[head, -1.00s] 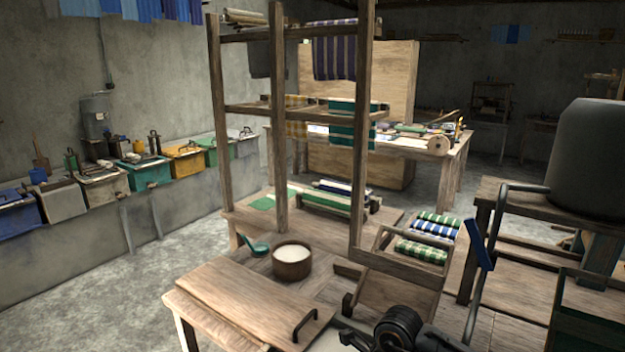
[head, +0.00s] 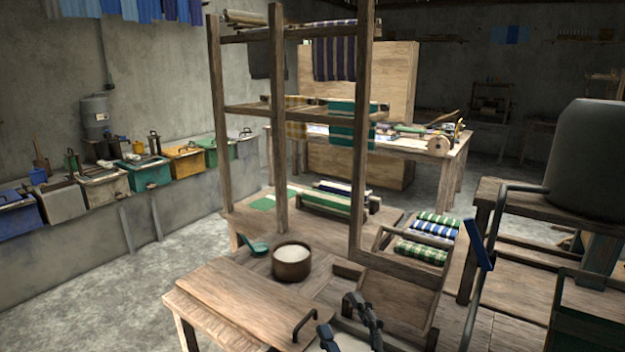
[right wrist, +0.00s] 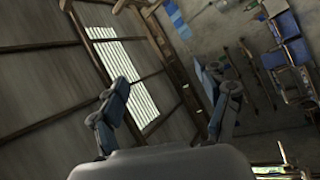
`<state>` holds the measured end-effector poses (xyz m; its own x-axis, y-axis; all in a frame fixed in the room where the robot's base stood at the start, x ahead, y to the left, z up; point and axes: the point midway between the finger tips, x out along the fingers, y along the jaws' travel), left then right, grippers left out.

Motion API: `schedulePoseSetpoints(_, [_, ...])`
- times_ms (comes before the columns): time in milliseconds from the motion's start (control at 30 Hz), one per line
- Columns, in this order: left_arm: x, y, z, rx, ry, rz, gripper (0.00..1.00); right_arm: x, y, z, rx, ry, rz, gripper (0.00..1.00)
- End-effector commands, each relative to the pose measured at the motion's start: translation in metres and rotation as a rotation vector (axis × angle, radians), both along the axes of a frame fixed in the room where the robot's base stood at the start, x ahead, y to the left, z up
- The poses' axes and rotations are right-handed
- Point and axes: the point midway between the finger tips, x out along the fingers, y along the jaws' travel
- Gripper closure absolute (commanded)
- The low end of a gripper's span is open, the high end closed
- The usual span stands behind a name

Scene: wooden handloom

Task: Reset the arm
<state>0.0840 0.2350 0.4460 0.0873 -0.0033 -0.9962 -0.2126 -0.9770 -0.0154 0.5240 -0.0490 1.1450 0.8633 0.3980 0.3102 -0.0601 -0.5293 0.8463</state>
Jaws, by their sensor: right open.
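My right gripper (head: 351,337) shows at the bottom edge of the head view, near the front of the wooden bench. Its two dark fingers stand apart with nothing between them. In the right wrist view the open gripper (right wrist: 167,85) points up toward the roof and upper wall, also empty. The rest of my right arm is mostly below the head view. My left gripper is not in view.
A wooden board with a handle (head: 250,305) lies left of the gripper. A wooden rack's post (head: 362,130) rises above the bench.

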Motion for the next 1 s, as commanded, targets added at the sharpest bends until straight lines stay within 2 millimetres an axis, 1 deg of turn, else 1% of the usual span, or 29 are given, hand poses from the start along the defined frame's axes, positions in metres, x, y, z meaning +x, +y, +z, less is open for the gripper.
schedulePoseSetpoints(33, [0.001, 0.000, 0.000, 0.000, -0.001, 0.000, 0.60, 0.001, -0.029, -0.023, 0.094, 0.135, -0.091, 0.24])
schedulePoseSetpoints(67, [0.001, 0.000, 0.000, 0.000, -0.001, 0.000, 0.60, 0.001, -0.045, -0.037, 0.145, 0.215, -0.142, 0.24])
schedulePoseSetpoints(100, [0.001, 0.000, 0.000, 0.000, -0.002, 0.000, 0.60, -0.003, -0.065, -0.058, 0.210, 0.325, -0.211, 0.24])
schedulePoseSetpoints(167, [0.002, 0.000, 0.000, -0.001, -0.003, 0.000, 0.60, -0.014, -0.093, -0.093, 0.297, 0.493, -0.309, 0.24])
schedulePoseSetpoints(200, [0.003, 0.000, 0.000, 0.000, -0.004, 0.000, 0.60, -0.026, -0.108, -0.117, 0.349, 0.605, -0.367, 0.24])
schedulePoseSetpoints(267, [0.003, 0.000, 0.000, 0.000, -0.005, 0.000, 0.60, -0.049, -0.127, -0.151, 0.414, 0.767, -0.448, 0.24])
schedulePoseSetpoints(300, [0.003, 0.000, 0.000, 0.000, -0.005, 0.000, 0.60, -0.065, -0.136, -0.171, 0.449, 0.866, -0.494, 0.24])
schedulePoseSetpoints(367, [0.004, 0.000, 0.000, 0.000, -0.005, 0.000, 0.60, -0.091, -0.145, -0.197, 0.490, 1.000, -0.551, 0.24])
schedulePoseSetpoints(400, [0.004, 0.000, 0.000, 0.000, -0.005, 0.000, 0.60, -0.108, -0.149, -0.210, 0.513, 1.078, -0.582, 0.24])
schedulePoseSetpoints(467, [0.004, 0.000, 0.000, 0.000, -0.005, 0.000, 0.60, -0.131, -0.153, -0.226, 0.538, 1.181, -0.621, 0.24])
schedulePoseSetpoints(500, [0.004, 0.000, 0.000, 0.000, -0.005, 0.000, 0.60, -0.146, -0.156, -0.236, 0.552, 1.247, -0.645, 0.24])
schedulePoseSetpoints(633, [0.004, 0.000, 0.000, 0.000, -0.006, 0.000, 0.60, -0.193, -0.158, -0.258, 0.583, 1.432, -0.704, 0.24])
schedulePoseSetpoints(833, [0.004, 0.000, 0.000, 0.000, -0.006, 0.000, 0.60, -0.260, -0.157, -0.275, 0.606, 1.678, -0.771, 0.24])
schedulePoseSetpoints(900, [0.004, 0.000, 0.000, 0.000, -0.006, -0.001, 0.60, -0.251, -0.156, -0.294, 0.601, 1.678, -0.772, 0.24])
schedulePoseSetpoints(1000, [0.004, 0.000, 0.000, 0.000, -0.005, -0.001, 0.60, -0.245, -0.155, -0.319, 0.595, 1.685, -0.775, 0.24])
